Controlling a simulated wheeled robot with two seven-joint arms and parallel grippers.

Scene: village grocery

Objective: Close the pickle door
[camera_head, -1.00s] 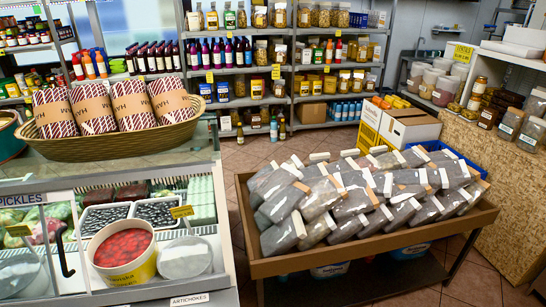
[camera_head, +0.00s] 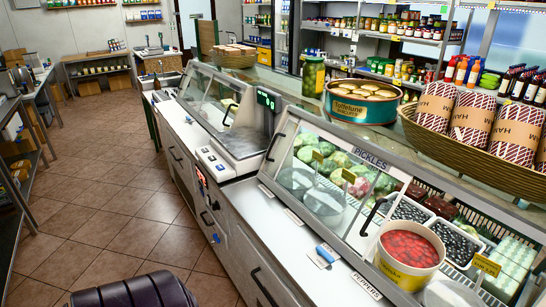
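The pickle section of the glass-fronted counter (camera_head: 370,158) carries a PICKLES label on its upper rail, right of centre. Green produce and round clear lids (camera_head: 325,195) show through or beside its sloping glass. A black curved handle (camera_head: 274,147) stands at its left end and another black handle (camera_head: 372,216) at its right end. I cannot tell from this angle how far the pickle door is open. Neither of my grippers is in view.
A red-filled tub (camera_head: 408,255) stands at the right front of the counter. A wicker basket (camera_head: 465,150) of wrapped hams, a round tin (camera_head: 362,105) and a pickle jar (camera_head: 313,76) stand on top. A scale (camera_head: 240,130) adjoins the glass cases. The tiled floor (camera_head: 110,190) at left is clear.

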